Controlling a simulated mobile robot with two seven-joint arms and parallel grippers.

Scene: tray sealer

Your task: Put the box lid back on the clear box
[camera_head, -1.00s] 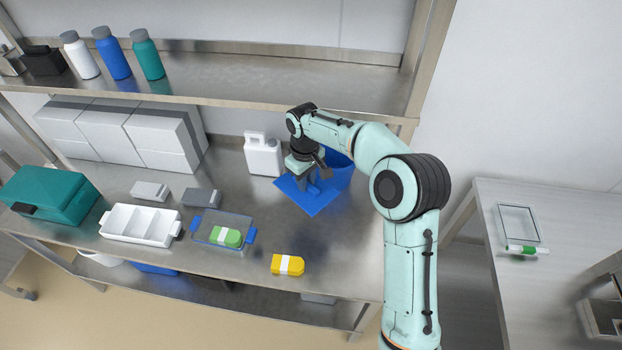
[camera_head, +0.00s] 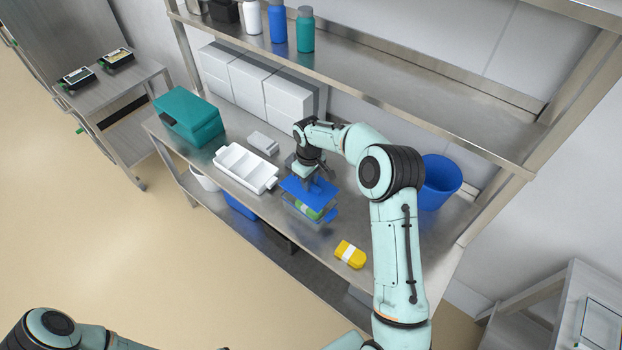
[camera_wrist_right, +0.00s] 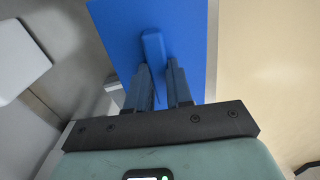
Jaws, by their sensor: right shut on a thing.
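The blue box lid (camera_head: 296,186) is a flat panel with a raised grip. My right gripper (camera_head: 312,181) is shut on that grip. The lid (camera_wrist_right: 187,32) and the right gripper's fingers (camera_wrist_right: 160,80) also show in the right wrist view. The lid hangs over the clear box (camera_head: 318,222), which has blue end handles and stands on the steel bench. A green-and-white item (camera_head: 308,211) lies inside the box. The lid hides the box's far part. I cannot tell whether lid and rim touch. Part of my left arm shows bottom left, without its gripper.
A yellow item (camera_head: 351,254) lies near the front edge. A blue bucket (camera_head: 438,183) stands to the right. A teal case (camera_head: 188,117) and white boxes (camera_head: 262,85) stand further left.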

